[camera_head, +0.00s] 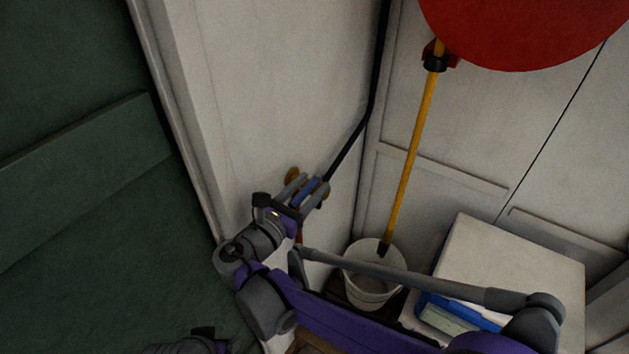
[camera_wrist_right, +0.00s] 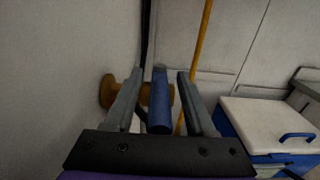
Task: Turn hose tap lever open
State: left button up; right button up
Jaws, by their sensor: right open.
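The hose tap has a brass-coloured body (camera_wrist_right: 108,91) on the pale wall and a blue lever (camera_wrist_right: 160,106). In the head view the brass part (camera_head: 292,175) shows just beyond my right gripper (camera_head: 312,181), with the blue lever (camera_head: 306,190) between the fingers. In the right wrist view my right gripper (camera_wrist_right: 160,73) is open. Its two grey fingers stand on either side of the lever, with a visible gap on each side. Part of the tap body is hidden behind the lever and fingers. My left gripper cannot be made out.
A black hose or pipe (camera_head: 350,148) runs up the wall corner above the tap. A white bucket (camera_head: 372,290) with a yellow pole (camera_head: 410,160) stands to the right. A blue cooler with a white lid (camera_head: 510,270) is farther right. A large red disc (camera_head: 525,25) is above.

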jog(key=shift+s+a, duration=0.1)
jog(key=shift+s, duration=0.05)
jog(key=shift+c, duration=0.6)
grip_shut()
dwell(0.7)
